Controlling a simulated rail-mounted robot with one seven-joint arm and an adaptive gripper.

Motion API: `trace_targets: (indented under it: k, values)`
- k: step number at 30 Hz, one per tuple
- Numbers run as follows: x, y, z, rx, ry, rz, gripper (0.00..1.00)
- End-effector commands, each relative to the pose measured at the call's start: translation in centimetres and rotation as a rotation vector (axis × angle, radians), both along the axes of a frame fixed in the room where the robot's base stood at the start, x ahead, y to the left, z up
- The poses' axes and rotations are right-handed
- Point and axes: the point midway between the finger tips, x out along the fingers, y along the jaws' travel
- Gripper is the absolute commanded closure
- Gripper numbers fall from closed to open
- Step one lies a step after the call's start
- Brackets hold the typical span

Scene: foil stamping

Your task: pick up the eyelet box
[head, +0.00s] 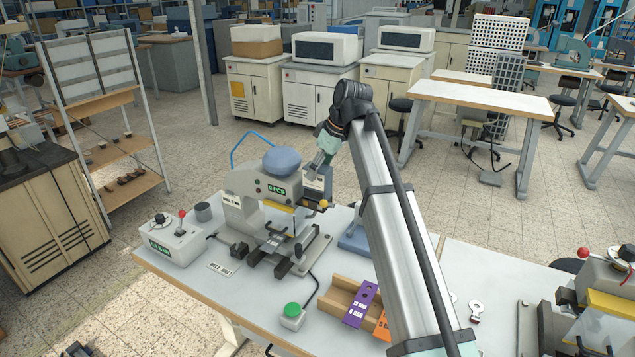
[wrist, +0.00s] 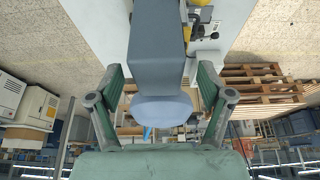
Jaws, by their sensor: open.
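My gripper (head: 318,164) is open and points down beside the blue-domed press (head: 250,195) on the table. In the wrist view, its two fingers (wrist: 160,72) stand apart on either side of a smooth blue-grey block-like body (wrist: 158,45). Visible gaps lie between this body and both fingers. A rounded blue-grey part (wrist: 161,110) shows below it, nearer the palm. I cannot tell whether this body is the eyelet box or part of a machine. No separate box is clearly recognisable as the eyelet box. My arm hides part of the table in the head view.
A wooden tray (head: 338,308) with purple (head: 359,306) and orange tags lies in front. A green-button box (head: 292,316) and a control box with a red-knobbed lever (head: 175,242) are on the table. A blue base (head: 355,238) stands right of the press. Another machine (head: 600,310) is at right.

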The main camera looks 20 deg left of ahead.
Motion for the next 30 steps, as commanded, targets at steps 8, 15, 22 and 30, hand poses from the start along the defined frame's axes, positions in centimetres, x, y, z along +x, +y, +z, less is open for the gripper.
trace_targets:
  k: [8, 15, 22, 30]
  values:
    - [0.3, 1.3, -3.3, -0.002, 0.002, 0.001, 0.21]
    - [0.4, 1.6, -4.0, 0.0, 0.0, 0.001, 0.21]
    - [0.4, 1.6, -4.0, 0.0, 0.0, 0.0, 0.78]
    - [0.4, 1.6, -4.0, 0.0, 0.0, 0.001, 0.98]
